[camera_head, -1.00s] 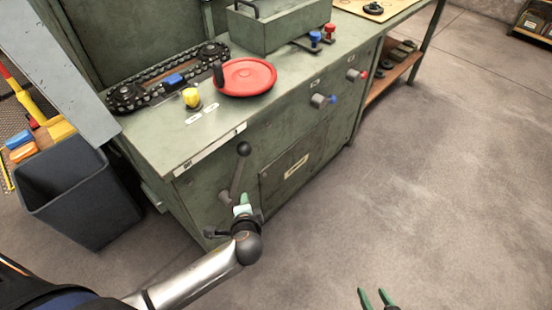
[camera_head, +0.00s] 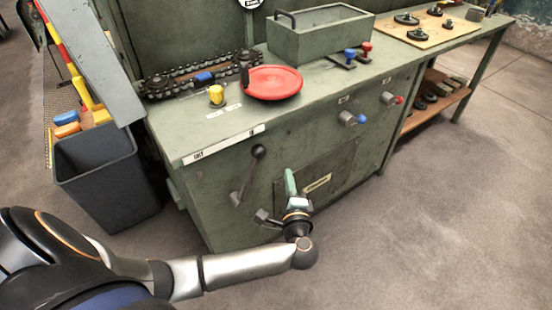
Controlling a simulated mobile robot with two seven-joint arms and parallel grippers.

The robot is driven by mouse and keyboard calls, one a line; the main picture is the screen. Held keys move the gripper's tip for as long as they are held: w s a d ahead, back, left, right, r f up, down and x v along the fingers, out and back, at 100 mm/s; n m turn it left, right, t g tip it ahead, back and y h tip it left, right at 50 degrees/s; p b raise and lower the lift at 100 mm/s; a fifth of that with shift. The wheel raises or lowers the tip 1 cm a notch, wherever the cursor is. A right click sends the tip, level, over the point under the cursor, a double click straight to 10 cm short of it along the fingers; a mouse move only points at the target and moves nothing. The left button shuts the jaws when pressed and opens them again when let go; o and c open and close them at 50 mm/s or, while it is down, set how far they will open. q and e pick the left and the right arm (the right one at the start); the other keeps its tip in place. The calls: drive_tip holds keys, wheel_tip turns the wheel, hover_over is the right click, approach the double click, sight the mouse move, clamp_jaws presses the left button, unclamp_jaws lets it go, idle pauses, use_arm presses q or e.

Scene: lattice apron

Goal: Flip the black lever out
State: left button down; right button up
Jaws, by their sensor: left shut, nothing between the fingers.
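The black lever (camera_head: 247,174) is on the green cabinet's front face, below the white label strip. Its round black knob (camera_head: 258,151) is at the top, and its shaft slants down and slightly left to a grey pivot. My left gripper (camera_head: 290,182) is to the right of the lever, in front of the cabinet's panel with a yellowish label. Its green fingers point up and are shut and empty. A gap shows between fingers and lever. My right gripper is out of view.
A red disc (camera_head: 272,83), a yellow knob (camera_head: 216,95) and a chain (camera_head: 180,80) are on the cabinet top. A dark bin (camera_head: 100,180) stands left. The floor at right is clear.

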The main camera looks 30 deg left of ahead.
use_arm(q)
drive_tip(key=shift+w+a, duration=0.1)
drive_tip(key=shift+a, duration=0.05)
drive_tip(key=w+a, duration=0.4)
drive_tip(key=a, duration=0.4)
drive_tip(key=shift+w+f+b, duration=0.15)
drive_tip(key=shift+b, duration=0.25)
idle(0.3)
